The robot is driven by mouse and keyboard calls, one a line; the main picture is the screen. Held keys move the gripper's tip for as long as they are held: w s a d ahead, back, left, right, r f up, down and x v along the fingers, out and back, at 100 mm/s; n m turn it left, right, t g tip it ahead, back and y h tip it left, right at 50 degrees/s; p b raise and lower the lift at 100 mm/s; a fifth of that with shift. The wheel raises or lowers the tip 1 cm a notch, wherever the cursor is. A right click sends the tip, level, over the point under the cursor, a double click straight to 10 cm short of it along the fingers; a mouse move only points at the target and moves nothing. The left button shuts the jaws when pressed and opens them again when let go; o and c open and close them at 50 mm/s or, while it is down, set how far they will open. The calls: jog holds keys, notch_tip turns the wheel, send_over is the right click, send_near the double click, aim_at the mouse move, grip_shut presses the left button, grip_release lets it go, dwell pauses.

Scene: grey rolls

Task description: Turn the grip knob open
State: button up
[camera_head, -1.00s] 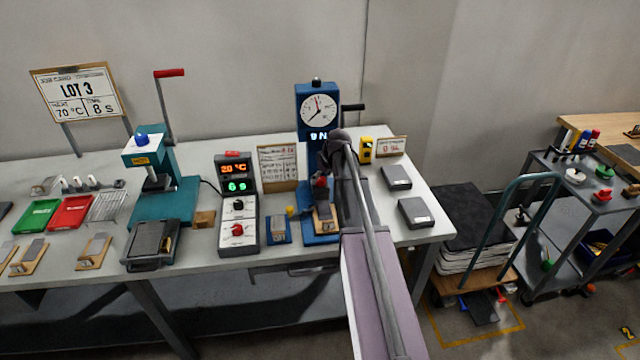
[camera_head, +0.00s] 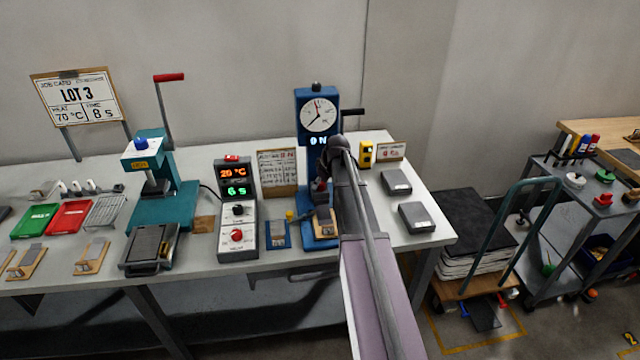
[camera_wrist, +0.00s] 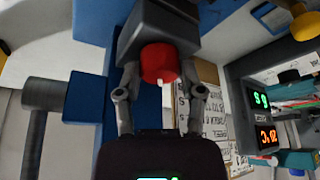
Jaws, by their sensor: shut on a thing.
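The red grip knob (camera_wrist: 160,63) sits on the dark grey grip block (camera_wrist: 160,30) of the blue tester, near the middle of the wrist view. My gripper (camera_wrist: 160,72) has one finger on each side of the knob and is shut on it. In the head view the blue tester (camera_head: 303,108) stands at the back of the bench, with a round dial and a lit readout. There my arm covers much of the tester's lower front, and the knob and my fingers are hard to make out. I cannot tell how far the knob is turned.
The control box (camera_head: 250,215) with lit numbers stands left of the tester. A small yellow device (camera_head: 366,154) and two grey boxes (camera_head: 396,181) are to its right. A teal press (camera_head: 150,190) stands further left.

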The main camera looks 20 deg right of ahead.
jog(key=shift+n, duration=0.3)
jog(key=shift+n+g+y, duration=0.3)
jog(key=shift+n+y, duration=0.1)
jog(key=shift+n, duration=0.5)
jog(key=o, duration=1.2)
jog(key=shift+c, duration=0.2)
